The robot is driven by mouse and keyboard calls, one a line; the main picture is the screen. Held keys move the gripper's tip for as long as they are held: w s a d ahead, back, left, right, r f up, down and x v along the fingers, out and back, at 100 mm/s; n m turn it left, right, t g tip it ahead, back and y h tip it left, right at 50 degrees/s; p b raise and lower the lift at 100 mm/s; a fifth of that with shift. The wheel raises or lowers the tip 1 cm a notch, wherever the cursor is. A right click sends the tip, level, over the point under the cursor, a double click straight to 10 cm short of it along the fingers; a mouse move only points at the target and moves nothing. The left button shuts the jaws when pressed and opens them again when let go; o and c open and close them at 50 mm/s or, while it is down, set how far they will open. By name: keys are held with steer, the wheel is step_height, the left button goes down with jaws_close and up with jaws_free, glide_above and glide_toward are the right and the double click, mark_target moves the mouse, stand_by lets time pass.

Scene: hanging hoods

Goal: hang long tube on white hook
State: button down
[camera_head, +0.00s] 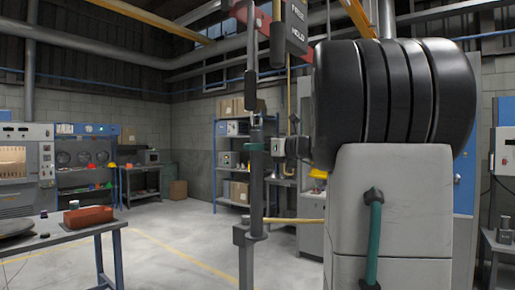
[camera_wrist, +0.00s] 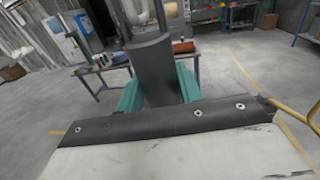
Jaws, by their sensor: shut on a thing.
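In the wrist view my gripper (camera_wrist: 158,92) has its teal fingers closed on both sides of a thick dark grey cylinder (camera_wrist: 153,60), which appears to be part of the long tube. Its lower end is hidden behind the black strip in front. In the head view a long dark upright tube (camera_head: 247,190) stands left of a large pale block. A small pale piece (camera_head: 256,119) shows at its top, just below hanging dark rods (camera_head: 251,60). I cannot tell whether this piece is the white hook, or whether the two touch.
A blue shelf rack (camera_head: 228,165) is at the back. The floor between is clear.

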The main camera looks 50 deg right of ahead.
steer(key=shift+f, duration=1.15)
steer(key=c, duration=0.9)
jaws_free()
steer(key=shift+o, duration=0.2)
steer(key=v, duration=0.8)
